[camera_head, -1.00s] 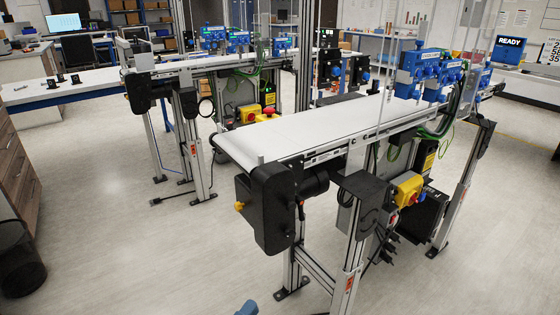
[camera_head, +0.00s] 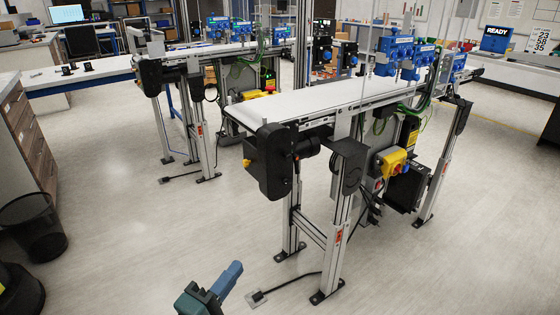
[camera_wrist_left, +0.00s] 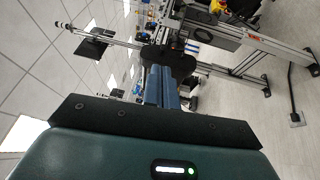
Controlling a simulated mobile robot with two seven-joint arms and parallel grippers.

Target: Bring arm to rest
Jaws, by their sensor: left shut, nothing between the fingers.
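My left gripper (camera_head: 232,272) shows at the bottom of the head view, over bare floor in front of the near conveyor. Its blue fingers are together and hold nothing. In the left wrist view the shut fingers (camera_wrist_left: 161,88) point away from the teal gripper body, with the conveyor frame beyond them. The gripper touches nothing that I can see. My right gripper is in neither view.
The near conveyor (camera_head: 300,105) stands on metal legs ahead, with a black motor housing (camera_head: 270,162) at its near end. A second conveyor stands behind it. A black bin (camera_head: 32,228) and wooden drawers (camera_head: 25,140) are at left. The floor between is clear.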

